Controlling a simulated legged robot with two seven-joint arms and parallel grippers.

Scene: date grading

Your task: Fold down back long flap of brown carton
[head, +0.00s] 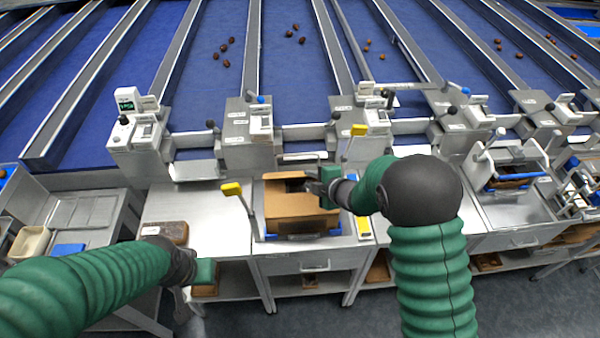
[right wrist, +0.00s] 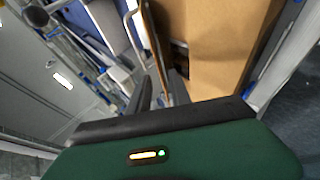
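The brown carton (head: 300,213) sits on the bench stand in the middle of the head view. A wide brown panel covers its front part, and a dark gap shows behind that panel. A brown strip along the back edge appears to be the back long flap (head: 284,175). My right gripper (head: 315,188) is at the carton's back right, partly hidden by its own arm. In the right wrist view, its dark fingers (right wrist: 162,92) are close together, with a thin brown edge between them; contact is unclear. My left gripper (head: 188,310) hangs low, left of the carton.
Yellow-tipped levers (head: 232,189) stand beside the carton, with blue clips at its front. A brown block (head: 165,232) lies on the bench at left. Weighing stations (head: 140,135) and blue sorting lanes line the back. The bench left of the carton is mostly clear.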

